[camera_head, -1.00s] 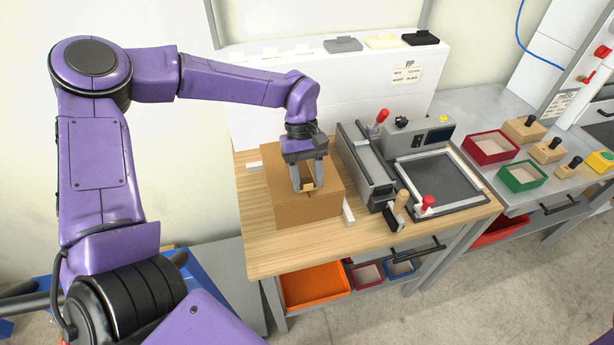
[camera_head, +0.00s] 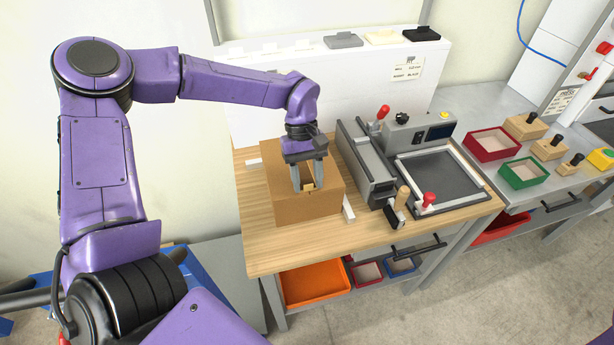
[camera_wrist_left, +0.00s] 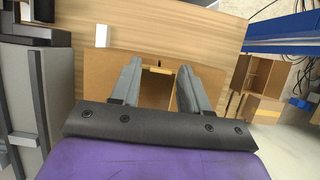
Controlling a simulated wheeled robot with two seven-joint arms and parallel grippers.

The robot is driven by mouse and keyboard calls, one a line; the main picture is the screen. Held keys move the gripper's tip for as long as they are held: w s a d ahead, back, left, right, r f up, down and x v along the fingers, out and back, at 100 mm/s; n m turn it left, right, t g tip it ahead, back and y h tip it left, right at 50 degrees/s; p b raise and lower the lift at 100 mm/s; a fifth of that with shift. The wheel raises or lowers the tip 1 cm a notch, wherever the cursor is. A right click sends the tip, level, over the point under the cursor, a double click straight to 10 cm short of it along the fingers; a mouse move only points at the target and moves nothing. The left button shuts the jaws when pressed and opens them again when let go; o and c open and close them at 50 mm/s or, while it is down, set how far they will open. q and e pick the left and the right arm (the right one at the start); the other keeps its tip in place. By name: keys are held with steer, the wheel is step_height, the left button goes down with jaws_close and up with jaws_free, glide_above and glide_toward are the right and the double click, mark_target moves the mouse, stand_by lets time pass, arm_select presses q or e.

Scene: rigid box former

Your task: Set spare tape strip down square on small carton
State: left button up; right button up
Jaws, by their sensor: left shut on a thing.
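The small brown carton (camera_head: 312,209) stands on the wooden bench top, its top seen partly behind my fingers. My left gripper (camera_head: 308,188) points down over the carton, with its two fingers a little apart. It is shut on a small tan piece, which I take as the spare tape strip (camera_head: 308,187), at the fingertips. In the left wrist view the strip (camera_wrist_left: 158,69) spans the gap between the fingertips, with the carton (camera_wrist_left: 100,75) around it. I cannot tell whether the strip touches the carton. My right gripper is out of view.
A grey machine (camera_head: 365,165) with a red-handled lever stands right of the carton. White strips (camera_head: 348,208) lie beside the carton on the bench (camera_head: 260,250). A white shelf box (camera_head: 260,90) stands behind. The front left of the bench is clear.

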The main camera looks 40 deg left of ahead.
arm_select(q)
steer(key=o, duration=1.3)
steer(key=shift+r, duration=0.1)
steer(key=b+v, duration=0.1)
steer(key=v, duration=0.9)
steer(key=shift+r+b, duration=0.2)
steer(key=shift+b, duration=0.15)
